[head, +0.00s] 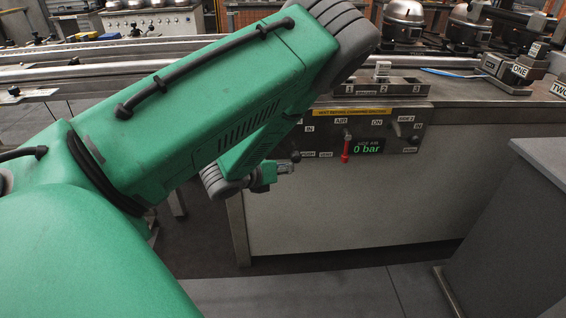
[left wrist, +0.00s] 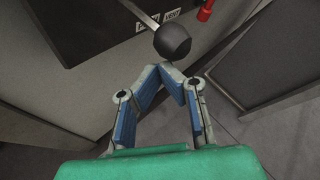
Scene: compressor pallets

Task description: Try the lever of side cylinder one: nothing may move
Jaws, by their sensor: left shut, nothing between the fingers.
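My left gripper (head: 286,168) is in front of the left end of the control panel (head: 374,130). In the left wrist view the gripper (left wrist: 173,68) is shut, with nothing between its fingers. A black ball knob on a grey lever (left wrist: 173,42) is just beyond the fingertips; I cannot tell if they touch it. This knob also shows in the head view (head: 296,156), above the gripper. A red lever (head: 346,148) hangs down at mid-panel, beside a display (head: 367,147) reading 0 bar. Another black knob (head: 413,140) is at the panel's right. My right gripper is not in view.
A bench top with a block marked 1, 2, 3 (head: 383,88) lies above the panel. Blocks marked ONE (head: 519,71) and TWO (head: 558,89) stand at the right. A grey cabinet (head: 510,235) is at the right front. Floor is clear below the panel.

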